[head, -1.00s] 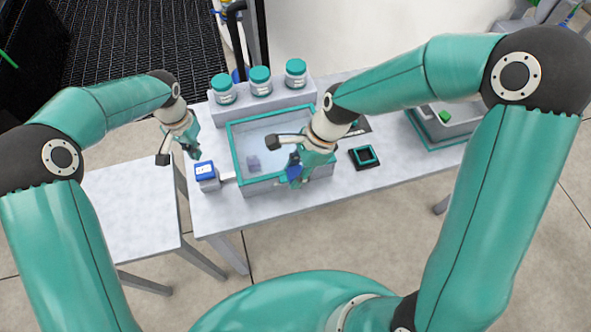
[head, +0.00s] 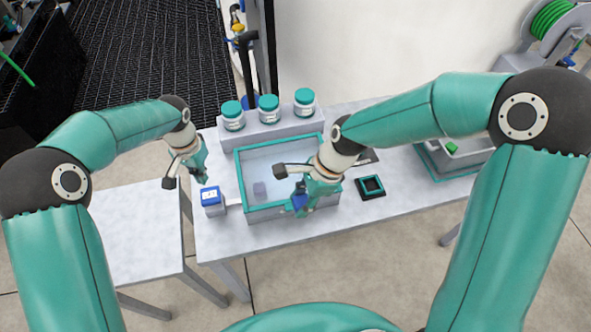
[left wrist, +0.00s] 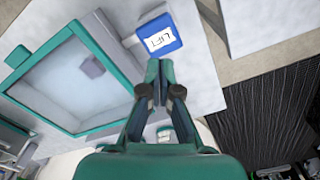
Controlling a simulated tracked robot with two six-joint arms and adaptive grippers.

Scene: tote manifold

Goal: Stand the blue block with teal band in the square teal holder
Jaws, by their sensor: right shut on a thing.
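The blue block (head: 300,203) is in my right gripper (head: 303,192), in the head view over the front part of the open teal-rimmed tote. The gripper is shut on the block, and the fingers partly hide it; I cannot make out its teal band. The square teal holder (head: 370,187) sits on the table to the right of the tote, with its dark middle empty. My left gripper (head: 200,175) is near the tote's left side, above the table. In the left wrist view its fingertips (left wrist: 160,70) are together with nothing between them.
Three teal-lidded jars (head: 268,108) stand behind. A second bin (head: 440,168) is at right.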

